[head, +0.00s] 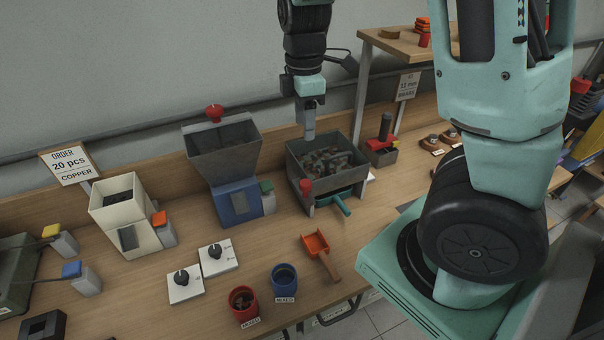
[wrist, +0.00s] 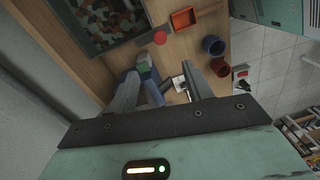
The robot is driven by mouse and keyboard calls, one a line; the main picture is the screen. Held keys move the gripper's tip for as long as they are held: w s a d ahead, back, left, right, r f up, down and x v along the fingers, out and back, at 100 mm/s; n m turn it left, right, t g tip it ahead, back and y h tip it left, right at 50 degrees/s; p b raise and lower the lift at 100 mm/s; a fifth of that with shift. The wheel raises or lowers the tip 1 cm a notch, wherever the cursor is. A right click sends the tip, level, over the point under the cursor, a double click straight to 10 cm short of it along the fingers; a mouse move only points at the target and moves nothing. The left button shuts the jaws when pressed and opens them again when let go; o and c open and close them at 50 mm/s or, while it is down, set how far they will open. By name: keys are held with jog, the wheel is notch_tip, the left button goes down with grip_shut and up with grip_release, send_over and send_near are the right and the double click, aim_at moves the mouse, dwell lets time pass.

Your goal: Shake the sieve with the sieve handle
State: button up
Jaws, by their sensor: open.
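The sieve is a grey, open-topped box (head: 296,158) on the bench, holding mixed pieces. It also shows at the upper left of the wrist view (wrist: 124,43). A red knob (head: 306,186) sits at its front left corner; the knob shows in the wrist view (wrist: 160,37) too. A teal handle (head: 341,204) sticks out at the sieve's lower front. I cannot tell which of these is the sieve handle. My gripper (head: 308,132) points down over the back left of the sieve. Its fingers (wrist: 160,80) are apart and empty, not touching the red knob.
A blue machine with a grey hopper (head: 232,150) stands close to the left. A small grey box with a red part (head: 380,150) is on the right. An orange scoop (head: 318,248), a blue cup (head: 284,278) and a red cup (head: 243,302) stand in front.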

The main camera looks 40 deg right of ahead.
aim_at(305, 182)
jog(key=f, duration=1.6)
jog(key=shift+s+a+f, duration=0.1)
jog(key=shift+s, duration=0.25)
grip_shut()
jog(key=w, duration=0.2)
jog(key=w+d, duration=0.1)
jog(key=w, duration=0.3)
jog(key=shift+d, duration=0.35)
grip_release()
